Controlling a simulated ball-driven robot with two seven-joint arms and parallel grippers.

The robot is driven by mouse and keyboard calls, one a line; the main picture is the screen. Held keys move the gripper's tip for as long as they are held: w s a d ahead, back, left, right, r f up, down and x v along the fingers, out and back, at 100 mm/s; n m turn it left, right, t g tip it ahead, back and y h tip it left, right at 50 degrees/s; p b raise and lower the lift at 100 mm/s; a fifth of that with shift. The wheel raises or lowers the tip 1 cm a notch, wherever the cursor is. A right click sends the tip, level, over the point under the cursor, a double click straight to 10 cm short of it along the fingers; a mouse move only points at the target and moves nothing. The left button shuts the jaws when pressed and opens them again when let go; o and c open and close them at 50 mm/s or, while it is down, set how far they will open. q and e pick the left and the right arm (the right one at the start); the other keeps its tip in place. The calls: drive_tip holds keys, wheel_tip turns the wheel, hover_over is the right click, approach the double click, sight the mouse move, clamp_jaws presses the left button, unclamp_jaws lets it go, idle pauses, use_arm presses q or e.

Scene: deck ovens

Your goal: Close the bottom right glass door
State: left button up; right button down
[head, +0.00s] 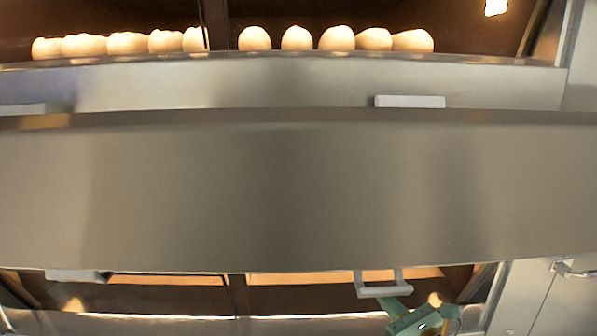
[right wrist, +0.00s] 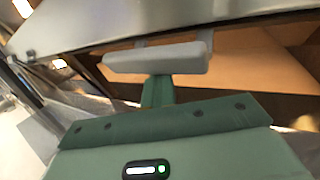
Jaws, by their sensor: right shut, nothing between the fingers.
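The bottom right door's pale bar handle (head: 382,289) hangs on two posts under the lower edge of a wide steel panel. In the right wrist view the same handle (right wrist: 157,62) crosses the upper middle, with a glowing tan interior behind it. The glass itself is hard to make out, and I cannot tell how far the door stands open. My right gripper (head: 396,304), green, is just below the handle. Its shut, empty fingers (right wrist: 158,90) reach up to the handle's underside in the wrist view; I cannot tell whether they touch. My left gripper is not in view.
The steel panel (head: 290,190) bulges across the middle of the head view. Rolls (head: 337,38) sit in the lit deck above, over another handle (head: 410,101). A second lower handle (head: 78,276) is at left. A cabinet handle (head: 575,270) is at far right.

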wheel_tip(320, 180, up, 2)
drive_tip(key=shift+a+r+p, duration=0.1)
drive_tip(key=shift+r+p, duration=0.05)
drive_tip(key=shift+p, duration=0.25)
drive_tip(key=shift+s+f, duration=0.1)
drive_tip(key=shift+f, duration=0.15)
use_arm(q)
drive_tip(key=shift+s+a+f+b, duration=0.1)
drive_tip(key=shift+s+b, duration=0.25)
drive_tip(key=shift+b, duration=0.4)
use_arm(e)
drive_tip(key=f+v, duration=0.1)
drive_tip(key=v, duration=0.6)
drive_tip(key=shift+f, duration=0.15)
